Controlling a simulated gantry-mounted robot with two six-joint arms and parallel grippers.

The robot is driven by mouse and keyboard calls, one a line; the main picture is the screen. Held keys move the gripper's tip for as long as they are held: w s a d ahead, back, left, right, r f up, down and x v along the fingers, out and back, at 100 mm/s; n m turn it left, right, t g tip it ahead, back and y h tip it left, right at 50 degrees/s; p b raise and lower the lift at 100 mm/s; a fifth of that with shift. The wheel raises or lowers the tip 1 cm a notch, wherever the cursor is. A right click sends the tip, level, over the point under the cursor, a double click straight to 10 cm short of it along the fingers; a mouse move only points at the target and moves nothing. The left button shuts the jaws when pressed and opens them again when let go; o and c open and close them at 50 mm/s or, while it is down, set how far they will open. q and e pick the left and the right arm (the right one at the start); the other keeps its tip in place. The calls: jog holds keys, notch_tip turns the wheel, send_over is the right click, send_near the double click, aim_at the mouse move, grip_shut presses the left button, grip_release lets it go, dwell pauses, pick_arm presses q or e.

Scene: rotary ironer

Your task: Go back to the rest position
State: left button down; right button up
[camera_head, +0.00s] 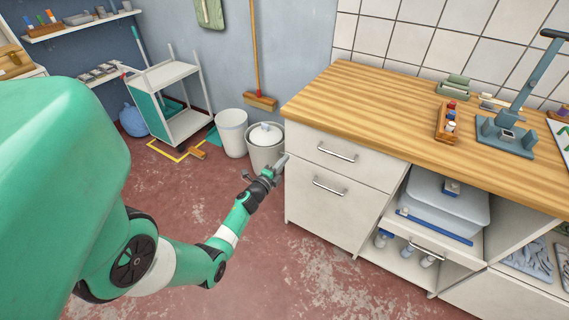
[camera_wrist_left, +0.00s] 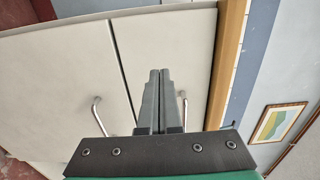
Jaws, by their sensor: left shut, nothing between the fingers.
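My left gripper (camera_head: 282,160) is at the end of my green arm, near the left front corner of the white cabinet (camera_head: 305,208). It is shut and empty. In the left wrist view the two grey fingers of the left gripper (camera_wrist_left: 160,75) lie side by side, pointing toward the cabinet front (camera_wrist_left: 150,40) with its two bar handles. I cannot tell whether the fingertips touch the cabinet. My right gripper is in neither view.
A wooden worktop (camera_head: 380,105) covers the cabinet. An open compartment holds a lidded plastic box (camera_head: 440,205). White bins (camera_head: 232,133), a broom (camera_head: 258,100) and a white cart (camera_head: 175,95) stand by the wall. The red floor (camera_head: 290,270) in front is clear.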

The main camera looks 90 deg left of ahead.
pick_arm(q)
jog(key=p+v, duration=0.1)
jog(key=v, duration=0.4)
jog(key=shift+d+r, duration=0.15)
jog(key=shift+r, duration=0.05)
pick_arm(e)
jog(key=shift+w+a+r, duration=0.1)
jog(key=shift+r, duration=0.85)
